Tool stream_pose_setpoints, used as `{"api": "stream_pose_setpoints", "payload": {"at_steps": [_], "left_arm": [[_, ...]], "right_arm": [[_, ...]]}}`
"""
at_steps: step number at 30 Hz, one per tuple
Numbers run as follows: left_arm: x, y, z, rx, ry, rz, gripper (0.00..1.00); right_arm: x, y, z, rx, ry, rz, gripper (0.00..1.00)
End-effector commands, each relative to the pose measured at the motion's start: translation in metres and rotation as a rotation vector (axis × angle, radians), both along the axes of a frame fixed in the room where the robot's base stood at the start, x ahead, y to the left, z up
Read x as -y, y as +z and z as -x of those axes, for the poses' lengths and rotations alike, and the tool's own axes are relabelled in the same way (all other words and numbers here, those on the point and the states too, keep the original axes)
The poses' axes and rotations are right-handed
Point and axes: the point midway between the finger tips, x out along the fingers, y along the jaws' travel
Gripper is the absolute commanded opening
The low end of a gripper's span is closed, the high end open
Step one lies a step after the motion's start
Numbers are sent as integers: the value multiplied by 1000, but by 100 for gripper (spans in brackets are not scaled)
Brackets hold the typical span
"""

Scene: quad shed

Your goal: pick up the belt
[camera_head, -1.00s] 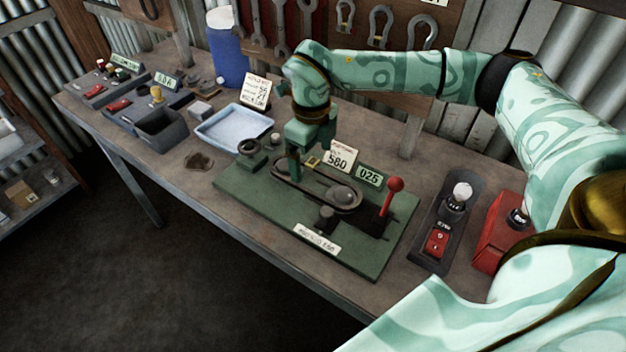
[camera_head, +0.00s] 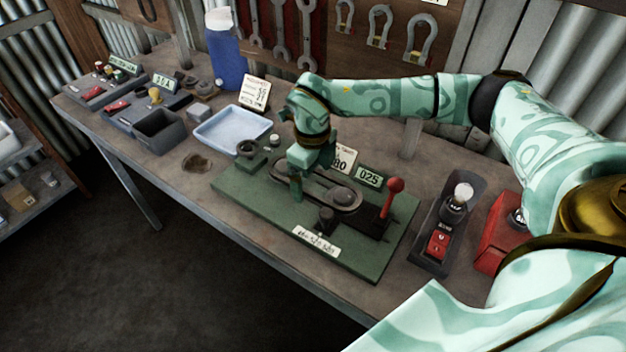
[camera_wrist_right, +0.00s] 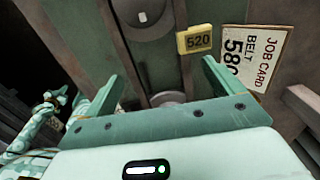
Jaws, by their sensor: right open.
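The belt (camera_head: 318,208) is a dark loop around two pulleys on a green board (camera_head: 235,190). In the right wrist view its two dark runs (camera_wrist_right: 184,60) pass a grey pulley (camera_wrist_right: 145,14) and a rounder hub. My left gripper is out of view.
A job card (camera_wrist_right: 258,48) reading belt 580 stands behind the board. A red-knobbed lever (camera_head: 395,186) rises at the board's right. A dark switch box (camera_head: 440,225) and a red box (camera_head: 497,235) are further right. A pale tray (camera_head: 232,128) and dark bins (camera_head: 158,128) are left.

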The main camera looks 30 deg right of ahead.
Motion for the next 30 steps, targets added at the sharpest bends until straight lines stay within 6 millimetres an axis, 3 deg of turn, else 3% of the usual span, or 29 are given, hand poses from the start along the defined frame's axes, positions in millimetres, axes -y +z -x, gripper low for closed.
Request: {"api": "stream_pose_setpoints", "payload": {"at_steps": [11, 16, 17, 26, 30], "left_arm": [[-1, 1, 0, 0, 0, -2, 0], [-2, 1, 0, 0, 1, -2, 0], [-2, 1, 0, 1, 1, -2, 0], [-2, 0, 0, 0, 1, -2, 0], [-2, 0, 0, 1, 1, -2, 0]], "right_arm": [[0, -2, 0, 0, 0, 0, 93], [0, -2, 0, 0, 0, 0, 45], [0, -2, 0, 0, 0, 0, 43], [0, -1, 0, 1, 0, 0, 43], [0, 11, -1, 3, -1, 0, 43]]}}
